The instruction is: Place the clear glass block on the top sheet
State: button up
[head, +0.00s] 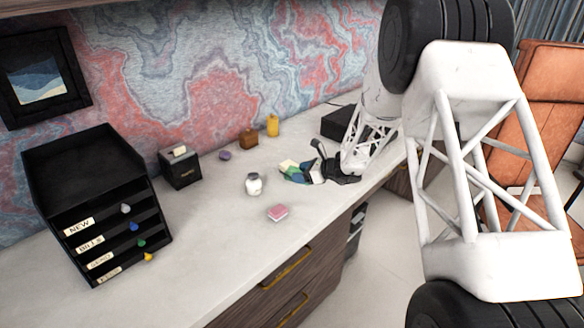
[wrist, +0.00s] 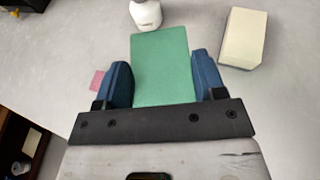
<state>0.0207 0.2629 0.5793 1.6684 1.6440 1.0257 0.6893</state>
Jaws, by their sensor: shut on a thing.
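My gripper (wrist: 162,82) is shut on a green block (wrist: 161,52), held between its two blue fingers. The block looks flat, rectangular and opaque; I cannot tell whether it is the glass block, and no plainly clear block shows. A cream block (wrist: 242,38), like a stack of paper sheets, lies ahead and to the right of the right finger in the wrist view, apart from the green block. In the head view my gripper (head: 299,173) is low over the desk, with the cream stack (head: 288,163) just beyond it. Its height above the desk is unclear.
A white jar (head: 253,184) stands near the green block's far end. A pink pad (head: 277,213) lies nearer the desk's front edge. A black letter tray (head: 95,190), a black box (head: 180,168), a brown block (head: 248,139) and a yellow bottle (head: 272,125) stand farther away. The desk's left front is clear.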

jog(key=shift+w, duration=0.15)
jog(key=w, duration=0.5)
jog(key=w+a+f, duration=0.1)
jog(key=w, duration=0.4)
jog(key=w+a, duration=0.1)
jog(key=w, duration=0.4)
jog(key=shift+w+a+f, duration=0.2)
jog(key=shift+w+a, duration=0.05)
jog(key=shift+w, duration=0.1)
jog(key=shift+f, duration=1.75)
jog(key=shift+f, duration=0.15)
jog(key=o, duration=1.2)
